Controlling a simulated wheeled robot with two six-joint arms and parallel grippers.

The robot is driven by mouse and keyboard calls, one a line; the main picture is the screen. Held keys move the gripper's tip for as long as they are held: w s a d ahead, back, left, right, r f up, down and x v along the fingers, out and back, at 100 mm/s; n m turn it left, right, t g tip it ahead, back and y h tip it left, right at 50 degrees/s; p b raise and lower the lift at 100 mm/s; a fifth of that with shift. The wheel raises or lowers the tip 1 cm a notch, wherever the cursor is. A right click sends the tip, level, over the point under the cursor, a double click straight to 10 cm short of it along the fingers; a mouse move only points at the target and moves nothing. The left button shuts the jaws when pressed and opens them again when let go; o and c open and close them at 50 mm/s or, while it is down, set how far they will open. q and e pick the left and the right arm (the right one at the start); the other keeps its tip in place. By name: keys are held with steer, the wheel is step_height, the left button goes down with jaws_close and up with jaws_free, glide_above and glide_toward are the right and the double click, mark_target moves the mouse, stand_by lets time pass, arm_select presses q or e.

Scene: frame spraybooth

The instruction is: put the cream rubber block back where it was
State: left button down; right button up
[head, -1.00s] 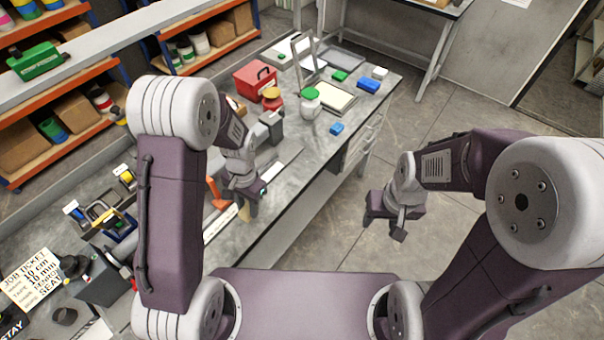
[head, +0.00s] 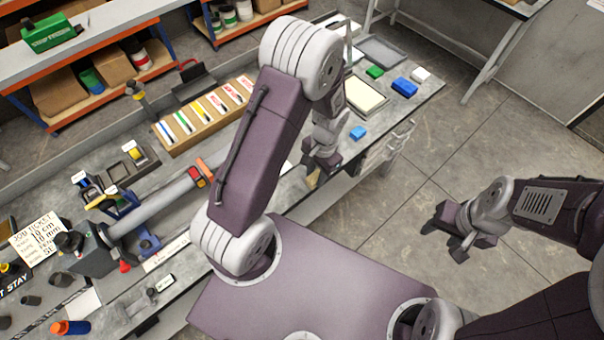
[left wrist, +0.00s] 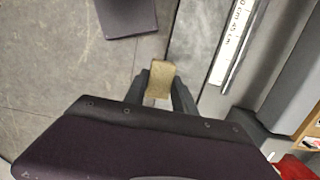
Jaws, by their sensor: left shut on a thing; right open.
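The cream rubber block (left wrist: 160,80), tan in this light, is upright between the fingers of my left gripper (left wrist: 160,98) in the left wrist view. In the head view, the left gripper (head: 318,172) is at the bench's front edge, and a bit of the block (head: 312,180) shows below it. The block seems to be held above the surface; its lower end is hard to make out. My right gripper (head: 462,236) is open and empty over the floor, to the right of the bench.
A long grey rail (head: 170,200) is at left. My left arm hides the bench's middle.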

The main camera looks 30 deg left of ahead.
arm_select(q)
steer(key=p, duration=0.1)
glide_above(300, 180)
steer(key=f, duration=0.2)
steer(key=d+f, duration=0.1)
steer(key=shift+w+f, duration=0.3)
steer(key=shift+f, duration=0.1)
steer(key=shift+a+f, duration=0.15)
steer(key=shift+a, duration=0.25)
steer(key=shift+s, duration=0.2)
steer(key=shift+s+f, duration=0.2)
steer(key=shift+f, duration=0.15)
step_height(300, 180, down, 3)
steer(key=shift+w+d+r+p, duration=0.1)
steer(key=shift+w+r+p, duration=0.1)
steer(key=shift+p, duration=0.4)
steer(key=shift+w+f, duration=0.15)
steer(key=shift+f, duration=0.25)
steer(key=shift+s+f+b, duration=0.2)
steer(key=shift+b, duration=0.1)
steer(key=c, duration=1.1)
jaws_free()
steer(key=shift+r, duration=0.1)
steer(key=shift+o, duration=0.4)
steer(key=shift+w, duration=0.1)
arm_select(e)
steer(key=shift+w+r, duration=0.2)
steer(key=shift+r, duration=0.35)
steer(key=shift+w+r, duration=0.15)
steer(key=shift+r, duration=0.4)
